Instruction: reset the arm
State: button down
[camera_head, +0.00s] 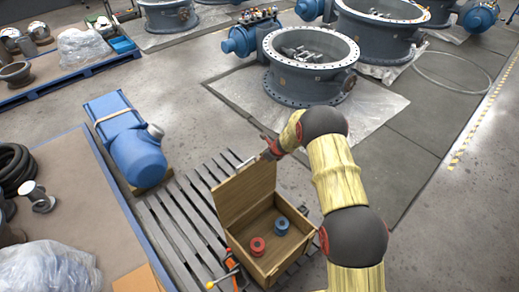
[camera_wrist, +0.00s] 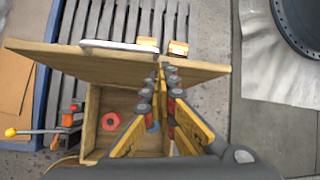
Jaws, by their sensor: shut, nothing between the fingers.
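My gripper (camera_head: 268,152) is shut and empty at the end of my yellow and black arm, by the top edge of the raised lid (camera_head: 243,192). In the wrist view my gripper (camera_wrist: 165,70) has its fingertips together over the lid (camera_wrist: 95,65), near its edge; whether they touch it I cannot tell. The lid's metal handle (camera_wrist: 120,45) is left of the fingertips. The wooden box (camera_head: 262,268) is open. Inside lie a red ring-shaped part (camera_head: 257,245) and a blue one (camera_head: 281,225). The fingers partly hide the blue one in the wrist view.
The box stands on a grey slatted pallet (camera_head: 170,225). A blue motor (camera_head: 135,150) is to the left, beside a brown-topped platform (camera_head: 85,200). A large valve body (camera_head: 310,85) stands on plastic sheeting behind my arm. Floor at the right is clear.

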notch_tip(320, 180, up, 6)
jog(key=w+a+p, duration=0.1)
jog(key=w, duration=0.1)
jog(key=shift+a+p, duration=0.3)
jog(key=shift+a, duration=0.1)
